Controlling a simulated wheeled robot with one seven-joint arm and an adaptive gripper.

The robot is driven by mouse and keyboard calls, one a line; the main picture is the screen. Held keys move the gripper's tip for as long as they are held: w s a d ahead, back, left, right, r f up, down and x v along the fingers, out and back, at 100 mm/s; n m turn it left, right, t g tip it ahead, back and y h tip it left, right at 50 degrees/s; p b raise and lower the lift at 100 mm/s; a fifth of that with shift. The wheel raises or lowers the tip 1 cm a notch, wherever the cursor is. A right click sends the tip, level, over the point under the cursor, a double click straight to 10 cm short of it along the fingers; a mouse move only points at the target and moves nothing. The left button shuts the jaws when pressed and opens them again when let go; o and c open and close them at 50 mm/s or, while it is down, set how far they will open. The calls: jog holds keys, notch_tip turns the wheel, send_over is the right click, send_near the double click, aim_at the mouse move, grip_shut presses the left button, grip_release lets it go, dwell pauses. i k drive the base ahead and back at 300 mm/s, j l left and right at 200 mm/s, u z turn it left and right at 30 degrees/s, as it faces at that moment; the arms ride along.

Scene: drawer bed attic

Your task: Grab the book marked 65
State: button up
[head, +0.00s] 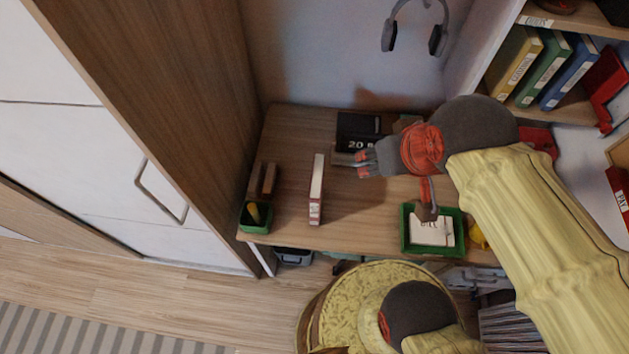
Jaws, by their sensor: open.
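A slim book (317,190) with a red and white edge stands upright on the wooden desk (285,145). It has a small label near its lower end, too small to read, so I cannot tell whether it is marked 65. My gripper (352,160) is above the desk, to the right of this book and apart from it. It is open, with nothing visible between its fingers. My gripper partly covers a dark block (358,128) showing "20" at the back of the desk.
A green tray (405,246) with a white notebook (431,231) sits at the desk's front right. A green bin (245,222) stands at the left. Headphones (414,27) hang above.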

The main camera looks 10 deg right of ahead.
aim_at(316, 186)
jog(key=j+z, duration=0.4)
jog(key=j, duration=0.2)
jog(key=j+z, duration=0.4)
jog(key=j, duration=0.2)
jog(key=k+j+z, duration=0.1)
jog(key=j+z, duration=0.3)
jog(key=j, duration=0.15)
